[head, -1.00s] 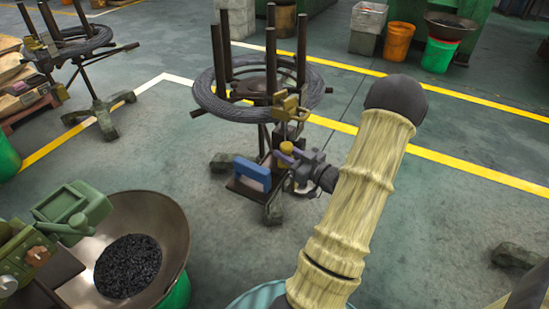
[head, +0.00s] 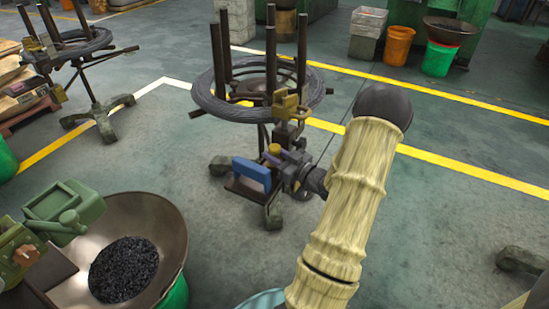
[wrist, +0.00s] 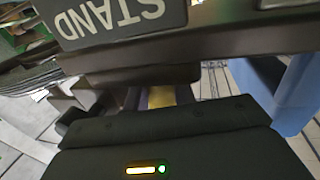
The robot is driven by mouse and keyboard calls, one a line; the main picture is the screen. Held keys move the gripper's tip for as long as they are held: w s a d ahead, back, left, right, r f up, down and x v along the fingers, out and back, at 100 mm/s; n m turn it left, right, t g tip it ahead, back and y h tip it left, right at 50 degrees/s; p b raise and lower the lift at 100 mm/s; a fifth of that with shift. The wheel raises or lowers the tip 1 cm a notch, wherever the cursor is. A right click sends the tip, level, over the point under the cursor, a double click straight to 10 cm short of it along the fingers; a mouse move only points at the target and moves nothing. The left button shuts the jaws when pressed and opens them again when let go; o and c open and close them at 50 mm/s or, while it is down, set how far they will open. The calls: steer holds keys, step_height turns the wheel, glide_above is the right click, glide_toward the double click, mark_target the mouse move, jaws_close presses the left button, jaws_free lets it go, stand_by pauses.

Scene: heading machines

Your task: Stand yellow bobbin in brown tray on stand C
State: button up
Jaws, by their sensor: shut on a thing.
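The yellow bobbin (head: 273,149) is between the fingers of my gripper (head: 277,160), which is shut on it. In the wrist view only a small yellow patch of the bobbin (wrist: 161,96) shows past the dark gripper body. The brown tray (head: 243,187) is low on the front of the middle wire stand (head: 265,103). The bobbin is over or close to the tray's right part; I cannot tell whether it touches the tray. A dark plate reading STAND (wrist: 110,18) appears upside down in the wrist view; its letter is not visible.
A blue block-like thing (head: 251,171) stands at the tray's left, close to my gripper. A brass-coloured fitting (head: 286,107) hangs just above. A wide pan of dark bits (head: 172,228) is at lower left. Open floor (head: 440,215) lies to the right.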

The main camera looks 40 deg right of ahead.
steer(key=shift+f, duration=0.25)
steer(key=o, duration=0.7)
steer(key=shift+r, duration=0.25)
steer(key=shift+s+d+r, duration=0.1)
steer(key=shift+s, duration=0.2)
steer(key=s, duration=0.3)
steer(key=s+d+p, duration=0.1)
steer(key=s, duration=0.3)
steer(key=s+p, duration=0.1)
steer(key=s, duration=0.3)
steer(key=shift+s+d, duration=0.15)
steer(key=shift+d, duration=0.2)
